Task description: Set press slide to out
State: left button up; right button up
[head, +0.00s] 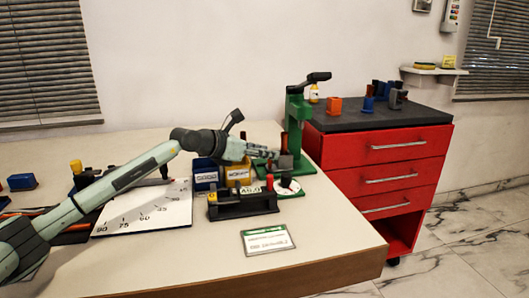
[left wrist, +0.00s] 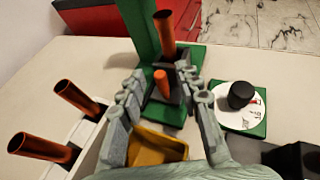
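The green press (head: 293,125) stands at the back right of the table, with a black lever on top. Its green base also shows in the left wrist view (left wrist: 193,58). A grey block (head: 285,162), which looks like the press slide, sits low at the press and shows in the left wrist view (left wrist: 182,72). A short orange peg (left wrist: 161,84) stands at its near side and a taller copper rod (left wrist: 165,32) behind. My left gripper (head: 268,154) is open; in the left wrist view its fingers (left wrist: 165,88) lie either side of the peg. Contact is unclear. My right gripper is out of view.
Blue and yellow labelled bins (head: 206,174) stand close beside my gripper. A round dial with a black knob (left wrist: 240,94) is right of the press. A black gauge fixture (head: 243,202) and a card (head: 267,240) are in front. A red drawer cabinet (head: 385,165) stands at right.

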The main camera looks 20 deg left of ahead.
pick_arm(q)
jog(key=v, duration=1.2)
